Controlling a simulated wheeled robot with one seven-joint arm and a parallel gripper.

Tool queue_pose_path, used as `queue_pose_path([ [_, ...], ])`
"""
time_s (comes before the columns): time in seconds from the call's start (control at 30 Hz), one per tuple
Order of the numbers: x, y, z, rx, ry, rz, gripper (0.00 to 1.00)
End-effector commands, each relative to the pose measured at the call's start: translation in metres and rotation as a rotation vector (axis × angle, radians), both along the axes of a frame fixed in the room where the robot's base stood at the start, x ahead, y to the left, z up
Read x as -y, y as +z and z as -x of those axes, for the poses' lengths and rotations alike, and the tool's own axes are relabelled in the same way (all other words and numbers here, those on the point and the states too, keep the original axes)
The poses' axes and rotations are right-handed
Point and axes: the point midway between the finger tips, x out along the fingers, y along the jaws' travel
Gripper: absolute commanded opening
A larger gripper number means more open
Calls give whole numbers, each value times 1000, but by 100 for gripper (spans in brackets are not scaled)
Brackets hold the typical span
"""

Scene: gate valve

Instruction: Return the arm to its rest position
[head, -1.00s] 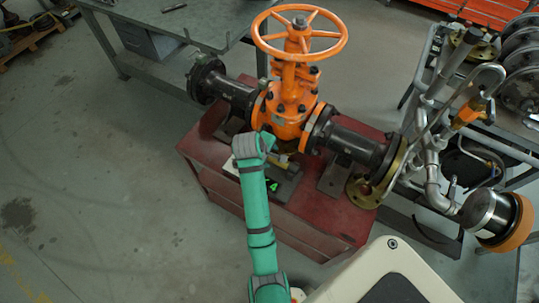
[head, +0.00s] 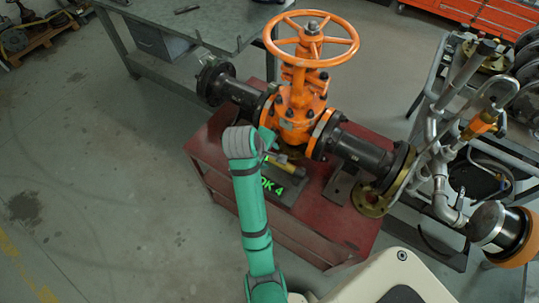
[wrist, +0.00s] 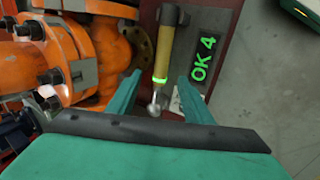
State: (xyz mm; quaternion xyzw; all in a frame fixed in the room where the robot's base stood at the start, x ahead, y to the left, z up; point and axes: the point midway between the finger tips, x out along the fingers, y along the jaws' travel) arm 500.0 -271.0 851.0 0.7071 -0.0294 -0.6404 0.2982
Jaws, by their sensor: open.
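My green arm (head: 250,205) reaches up to the red stand, bent at the top. My gripper (head: 264,142) is open near the front of the orange gate valve (head: 297,105). In the wrist view its two fingers (wrist: 160,80) are spread, with nothing gripped. A yellow-handled tool (head: 287,166) with a metal ball tip and a lit green ring lies on a dark unit showing "OK 4" (head: 272,187). In the wrist view the tool (wrist: 165,50) shows between the fingers; I cannot tell how far below them it is.
The red stand (head: 325,225) carries the valve and its black flanged pipes. A grey workbench (head: 190,25) stands behind at left. A metal cart (head: 440,130) with pipes and an orange-rimmed cylinder (head: 505,235) is at right. The floor (head: 100,150) at left is clear.

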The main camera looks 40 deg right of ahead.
Motion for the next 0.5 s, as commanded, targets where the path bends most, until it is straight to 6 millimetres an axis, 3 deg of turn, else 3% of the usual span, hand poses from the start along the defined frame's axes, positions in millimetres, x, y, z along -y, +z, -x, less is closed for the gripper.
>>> queue_pose_path([
  [0.33,1,-3,1,2,0,1,46],
  [0.5,-9,-26,5,45,15,23,46],
])
